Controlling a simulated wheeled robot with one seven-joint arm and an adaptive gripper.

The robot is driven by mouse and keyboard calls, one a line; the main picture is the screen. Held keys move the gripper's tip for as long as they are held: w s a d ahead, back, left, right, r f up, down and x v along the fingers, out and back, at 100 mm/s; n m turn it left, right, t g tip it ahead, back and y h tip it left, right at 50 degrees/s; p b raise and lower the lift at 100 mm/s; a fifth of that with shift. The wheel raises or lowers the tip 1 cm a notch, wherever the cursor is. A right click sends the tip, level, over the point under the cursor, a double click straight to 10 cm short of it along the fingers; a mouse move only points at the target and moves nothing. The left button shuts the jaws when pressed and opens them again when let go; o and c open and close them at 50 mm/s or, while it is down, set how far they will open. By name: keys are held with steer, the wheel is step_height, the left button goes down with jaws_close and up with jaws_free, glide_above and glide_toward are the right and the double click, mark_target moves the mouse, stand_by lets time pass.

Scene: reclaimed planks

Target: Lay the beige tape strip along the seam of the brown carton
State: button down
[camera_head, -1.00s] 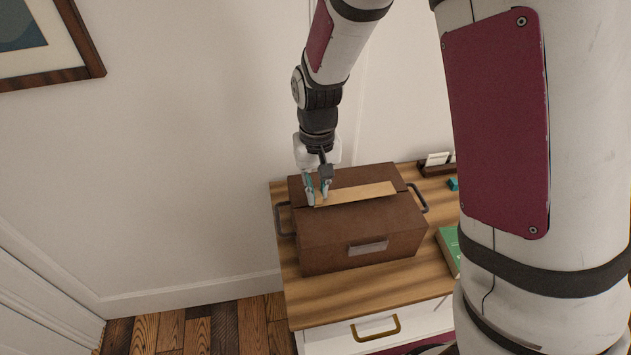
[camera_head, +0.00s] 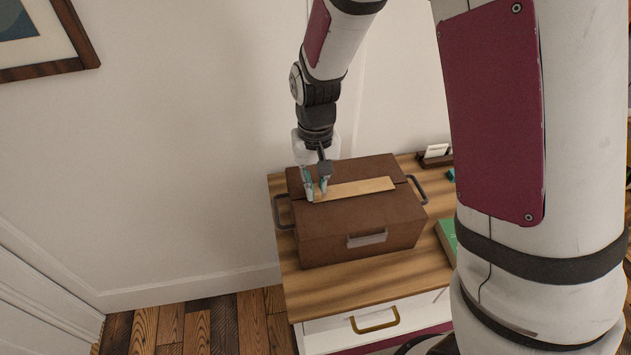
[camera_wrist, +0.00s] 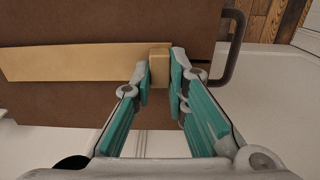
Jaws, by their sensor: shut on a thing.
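The brown carton (camera_head: 365,220) stands on the wooden top of a cabinet. The beige tape strip (camera_head: 358,188) lies lengthwise along the middle of the carton's top, where the seam runs; most of the seam is hidden under it. In the wrist view the strip (camera_wrist: 80,62) stretches left from the jaws. My gripper (camera_head: 318,197) is at the strip's left end in the head view. In the wrist view my gripper (camera_wrist: 160,75) is shut on a small beige block-like end of the strip (camera_wrist: 159,66), between its teal fingers.
Dark handles stick out at the carton's left (camera_head: 283,212) and right (camera_head: 417,189) ends. A green book (camera_head: 447,238) and a card holder (camera_head: 433,158) are to the right. Bare wooden top (camera_head: 350,285) lies in front of the carton. A wall is close behind.

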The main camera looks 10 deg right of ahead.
steer(key=shift+f, duration=0.2)
steer(key=c, duration=1.5)
jaws_free()
step_height(320, 180, up, 11)
steer(key=s+d+r+t, duration=0.2)
steer(key=s+d+r, duration=0.3)
steer(key=s+r, duration=0.5)
steer(key=s+d+t, duration=0.1)
steer(key=s, duration=0.2)
steer(key=s+d+r, duration=0.1)
steer(key=s, duration=0.3)
steer(key=s+d+t, duration=0.1)
steer(key=s, duration=0.3)
steer(key=shift+s+d+r+t, duration=0.15)
steer(key=shift+s+d+t, duration=0.15)
steer(key=shift+d, duration=0.1)
